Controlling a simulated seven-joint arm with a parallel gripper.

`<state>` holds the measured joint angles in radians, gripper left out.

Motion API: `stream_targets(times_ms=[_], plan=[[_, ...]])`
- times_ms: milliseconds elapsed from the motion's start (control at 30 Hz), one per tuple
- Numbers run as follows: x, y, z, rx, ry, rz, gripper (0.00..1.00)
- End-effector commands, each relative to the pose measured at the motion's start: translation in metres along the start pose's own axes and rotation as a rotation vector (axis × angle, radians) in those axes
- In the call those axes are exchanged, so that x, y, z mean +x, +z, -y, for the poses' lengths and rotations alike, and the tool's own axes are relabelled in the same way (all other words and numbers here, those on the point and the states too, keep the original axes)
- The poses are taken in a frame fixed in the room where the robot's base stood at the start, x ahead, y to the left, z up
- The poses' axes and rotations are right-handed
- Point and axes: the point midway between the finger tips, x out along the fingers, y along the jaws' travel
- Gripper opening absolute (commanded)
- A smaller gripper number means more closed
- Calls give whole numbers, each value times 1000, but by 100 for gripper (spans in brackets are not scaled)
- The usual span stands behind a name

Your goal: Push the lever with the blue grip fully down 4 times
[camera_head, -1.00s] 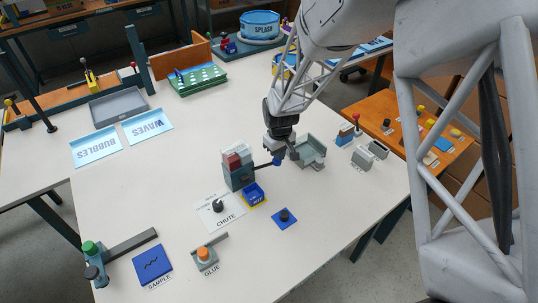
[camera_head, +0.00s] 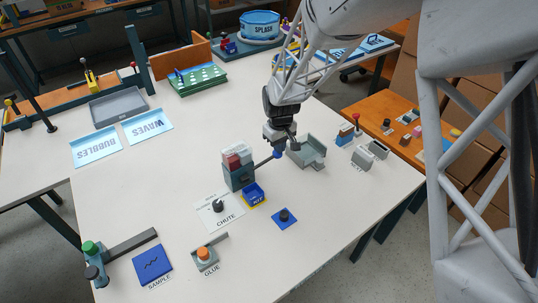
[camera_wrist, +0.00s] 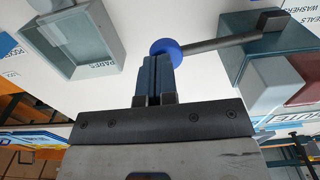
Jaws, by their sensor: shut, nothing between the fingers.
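The lever is a dark rod (camera_head: 264,160) with a round blue grip (camera_head: 277,154) at its end. It sticks out to the right from the grey-blue box with a red and a light block on top (camera_head: 237,168). My gripper (camera_head: 281,146) is shut and empty, with its fingertips right at the blue grip. In the wrist view the blue grip (camera_wrist: 165,47) shows just past the closed fingertips (camera_wrist: 156,58), and the rod (camera_wrist: 220,42) runs right to the box (camera_wrist: 245,65). I cannot tell whether fingers and grip touch.
A grey-green parts tray (camera_head: 322,161) stands close right of my gripper. A blue kit bin (camera_head: 254,195) sits in front of the box, beside the chute card (camera_head: 228,206) with a dark knob. A blue pad with a dark knob (camera_head: 285,219) lies nearer. Table right of it is clear.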

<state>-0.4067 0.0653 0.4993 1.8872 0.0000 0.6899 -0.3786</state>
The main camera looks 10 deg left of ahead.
Motion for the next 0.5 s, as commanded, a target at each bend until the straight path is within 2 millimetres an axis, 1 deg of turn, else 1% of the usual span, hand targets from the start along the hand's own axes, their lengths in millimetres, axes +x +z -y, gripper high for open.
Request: stream_targets(times_ms=[500], plan=[[-23,0,0,0,1,-2,0]])
